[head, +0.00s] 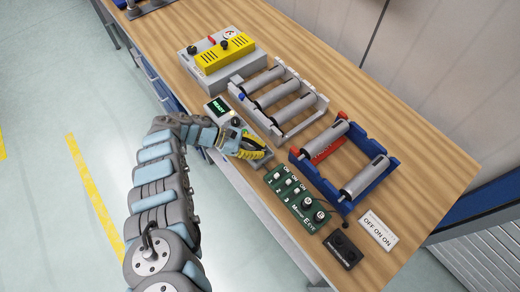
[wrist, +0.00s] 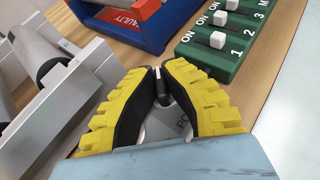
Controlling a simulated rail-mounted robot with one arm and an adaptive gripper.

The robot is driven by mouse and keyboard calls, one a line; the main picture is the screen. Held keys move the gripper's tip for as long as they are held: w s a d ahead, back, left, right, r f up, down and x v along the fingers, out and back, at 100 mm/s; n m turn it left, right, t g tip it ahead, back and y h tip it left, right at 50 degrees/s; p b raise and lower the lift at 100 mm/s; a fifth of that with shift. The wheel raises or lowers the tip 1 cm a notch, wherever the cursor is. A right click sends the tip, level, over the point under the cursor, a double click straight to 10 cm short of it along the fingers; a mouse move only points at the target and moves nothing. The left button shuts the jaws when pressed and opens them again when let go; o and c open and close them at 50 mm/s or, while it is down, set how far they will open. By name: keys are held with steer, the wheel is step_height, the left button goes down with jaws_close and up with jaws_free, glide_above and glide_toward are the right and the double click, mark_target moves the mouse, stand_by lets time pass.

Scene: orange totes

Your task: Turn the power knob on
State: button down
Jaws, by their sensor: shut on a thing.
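The power knob (wrist: 161,88) is a small dark piece between my fingertips in the wrist view, above a grey plate (wrist: 158,128) with partly hidden lettering starting "PO". My gripper (wrist: 160,82), with yellow ribbed fingers, is shut on the knob. In the head view my gripper (head: 254,147) is down at the grey control box near the bench's front edge, and its fingers hide the knob there. Which way the knob points cannot be told. A small display box (head: 217,107) with a lit green screen stands just behind my wrist.
A green switch panel (head: 296,200) lies to the right of my gripper. A grey rack (head: 275,98) with rollers and a blue-red rack (head: 350,160) labelled FAULTY stand behind. A yellow-topped machine (head: 222,58) is at upper left. A white sign (head: 378,230) and black box (head: 342,249) lie right.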

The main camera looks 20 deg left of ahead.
mark_target(261, 150)
steer(key=shift+d, duration=0.1)
steer(key=c, duration=1.1)
jaws_free()
steer(key=shift+c, duration=0.2)
steer(key=shift+w+r, duration=0.1)
steer(key=shift+r, duration=4.9)
